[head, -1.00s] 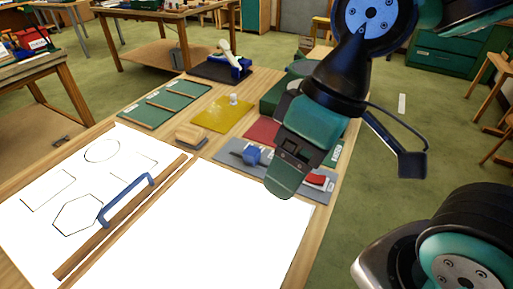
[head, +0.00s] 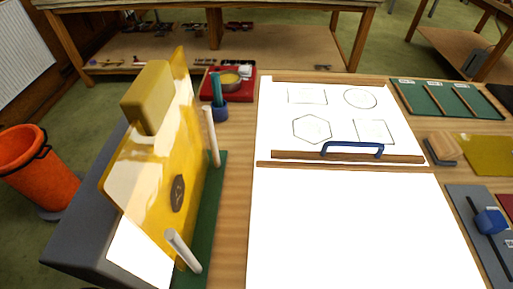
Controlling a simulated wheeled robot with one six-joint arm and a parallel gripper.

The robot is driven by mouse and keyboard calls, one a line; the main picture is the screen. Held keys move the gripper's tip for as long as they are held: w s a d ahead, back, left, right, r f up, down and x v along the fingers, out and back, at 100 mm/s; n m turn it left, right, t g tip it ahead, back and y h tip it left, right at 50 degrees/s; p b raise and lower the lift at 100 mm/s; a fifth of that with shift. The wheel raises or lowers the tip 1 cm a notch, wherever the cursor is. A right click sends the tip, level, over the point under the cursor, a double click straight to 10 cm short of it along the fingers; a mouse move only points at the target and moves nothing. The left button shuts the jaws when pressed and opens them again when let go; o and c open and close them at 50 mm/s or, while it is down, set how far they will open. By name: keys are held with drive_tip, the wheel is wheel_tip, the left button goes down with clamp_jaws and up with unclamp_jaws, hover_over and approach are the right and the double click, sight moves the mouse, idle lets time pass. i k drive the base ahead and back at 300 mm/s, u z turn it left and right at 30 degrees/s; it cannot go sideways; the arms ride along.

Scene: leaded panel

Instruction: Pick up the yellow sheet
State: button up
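A yellow, streaky, partly see-through sheet (head: 152,180) stands on edge, a little tilted, at the left of the head view. It stands over a green base (head: 212,215) with white posts (head: 183,250) beside it. A dark oval mark is on its face, and a yellow block (head: 148,97) is at its upper left part; I cannot tell how the block is joined. A second yellow piece (head: 490,152) lies flat at the right edge, partly cut off. My gripper is not in view.
A white worktop panel with drawn shapes (head: 340,108) has a wooden bar (head: 300,165) and blue handle (head: 352,148) at its front. A grey box (head: 85,235) and orange bin (head: 30,165) are left.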

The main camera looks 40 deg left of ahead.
sight(156, 176)
drive_tip(key=k, duration=1)
drive_tip(key=u, duration=1.35)
drive_tip(key=i, duration=0.5)
